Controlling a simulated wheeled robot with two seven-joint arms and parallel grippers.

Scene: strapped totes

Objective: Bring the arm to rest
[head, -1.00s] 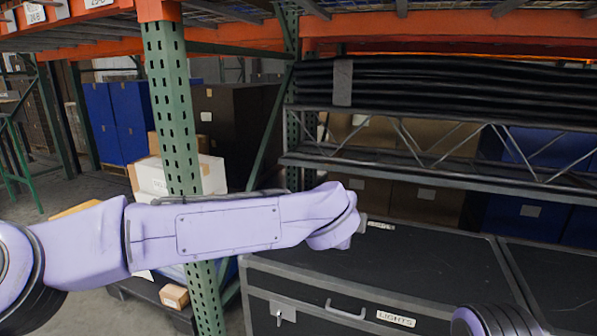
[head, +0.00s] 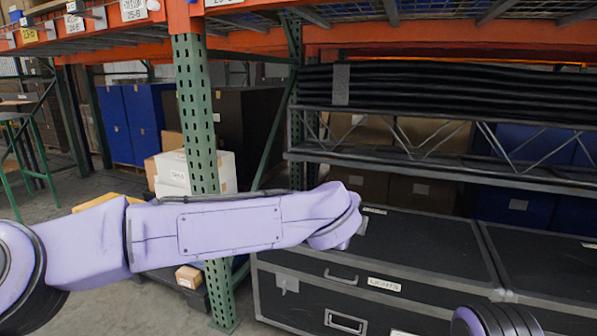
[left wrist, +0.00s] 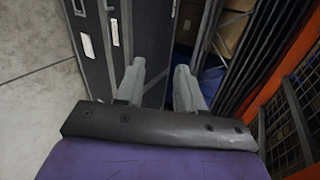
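My left arm (head: 230,226) reaches in from the left across the middle of the head view, in front of the green rack post. Its gripper is hidden behind the wrist end there. In the left wrist view the left gripper (left wrist: 160,68) shows two grey fingers with a clear gap between them. Nothing is held between them. A small part of my right arm (head: 490,320) shows at the bottom right of the head view. The right gripper is out of frame.
A black case labelled LIGHTS (head: 430,250) stands below and right of my left arm. The rack has a green post (head: 197,110) and an orange beam (head: 450,38). White boxes (head: 185,170) stand behind the post. Grey floor (head: 110,300) is open at lower left.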

